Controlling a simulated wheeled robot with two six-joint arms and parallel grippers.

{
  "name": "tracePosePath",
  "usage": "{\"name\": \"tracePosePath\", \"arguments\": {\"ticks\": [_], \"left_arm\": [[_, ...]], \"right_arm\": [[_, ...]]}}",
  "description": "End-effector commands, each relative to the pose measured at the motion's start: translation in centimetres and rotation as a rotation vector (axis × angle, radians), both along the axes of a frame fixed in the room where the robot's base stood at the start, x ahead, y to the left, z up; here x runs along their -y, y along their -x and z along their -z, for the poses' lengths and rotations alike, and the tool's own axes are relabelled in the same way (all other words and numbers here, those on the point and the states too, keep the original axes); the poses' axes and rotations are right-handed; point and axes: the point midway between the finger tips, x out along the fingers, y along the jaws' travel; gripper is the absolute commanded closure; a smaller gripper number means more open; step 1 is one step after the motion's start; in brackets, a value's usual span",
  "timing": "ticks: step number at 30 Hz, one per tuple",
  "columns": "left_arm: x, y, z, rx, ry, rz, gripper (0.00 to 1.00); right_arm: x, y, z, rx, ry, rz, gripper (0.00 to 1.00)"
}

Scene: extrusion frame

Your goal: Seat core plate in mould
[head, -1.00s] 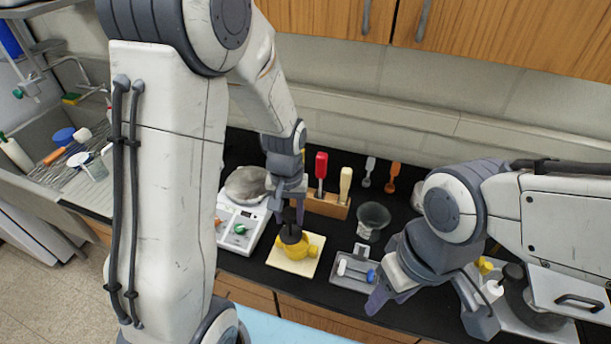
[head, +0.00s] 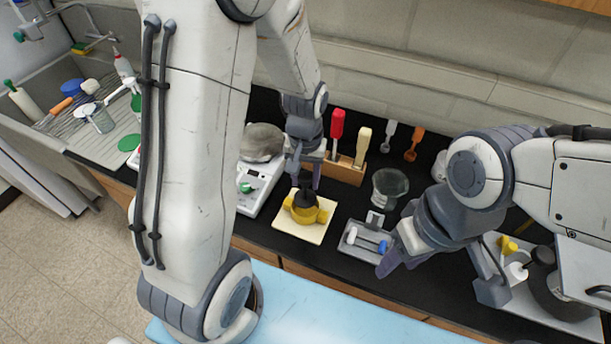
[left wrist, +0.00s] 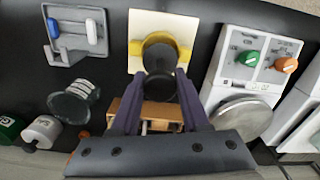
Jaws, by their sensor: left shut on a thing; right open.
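The yellow mould (head: 305,215) with side lugs stands on a cream board; it also shows in the left wrist view (left wrist: 184,52). My left gripper (head: 304,182) points down over it, its fingers shut on a dark round part, which I take to be the core plate (head: 306,198). In the left wrist view, the dark part (left wrist: 160,89) lies between the fingertips (left wrist: 160,100), and a dark round area shows inside the yellow ring. I cannot tell whether the plate touches the mould. My right gripper (head: 385,262) is open and empty, right of the grey tray.
The cream board (head: 288,225) lies on the black counter. A grey tray (head: 350,247) with small white and blue pieces, a glass bowl (head: 390,186) and a wooden tool rack (head: 345,171) stand close by. A white scale (head: 262,180) is left of the board.

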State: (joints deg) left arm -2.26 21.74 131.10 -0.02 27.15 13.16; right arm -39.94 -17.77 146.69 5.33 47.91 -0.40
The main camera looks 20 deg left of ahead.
Motion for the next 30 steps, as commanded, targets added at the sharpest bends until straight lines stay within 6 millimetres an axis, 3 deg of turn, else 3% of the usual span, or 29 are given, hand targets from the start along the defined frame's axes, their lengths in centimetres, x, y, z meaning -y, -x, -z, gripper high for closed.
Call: {"name": "tracePosePath", "arguments": {"ticks": [1, 9, 22, 23, 25, 26, 30], "left_arm": [[0.0, 0.0, 1.3, 0.0, 0.0, 0.0, 1.0], [0.0, 0.0, 4.2, 0.0, 0.0, 0.0, 1.0], [0.0, 0.0, 4.8, 0.0, 0.0, 0.0, 1.0], [0.0, 0.0, 4.8, 0.0, 0.0, 0.0, 0.51], [0.0, 0.0, 4.8, 0.0, 0.0, 0.0, 0.24], [0.0, 0.0, 4.8, 0.0, 0.0, 0.0, 0.2], [0.0, 0.0, 4.8, 0.0, 0.0, 0.0, 0.2]], "right_arm": [[0.0, 0.0, 1.2, 0.0, 0.0, 0.001, 0.5], [0.0, 0.0, 3.8, -0.001, 0.0, 0.007, 0.5], [0.0, 0.0, 4.3, -0.001, 0.0, 0.008, 0.5], [0.0, 0.0, 4.3, -0.001, 0.0, 0.008, 0.5], [0.0, 0.0, 4.3, -0.001, 0.0, 0.008, 0.5], [0.0, 0.0, 4.3, -0.001, 0.0, 0.008, 0.5], [0.0, 0.0, 4.3, -0.001, 0.0, 0.008, 0.5]]}}
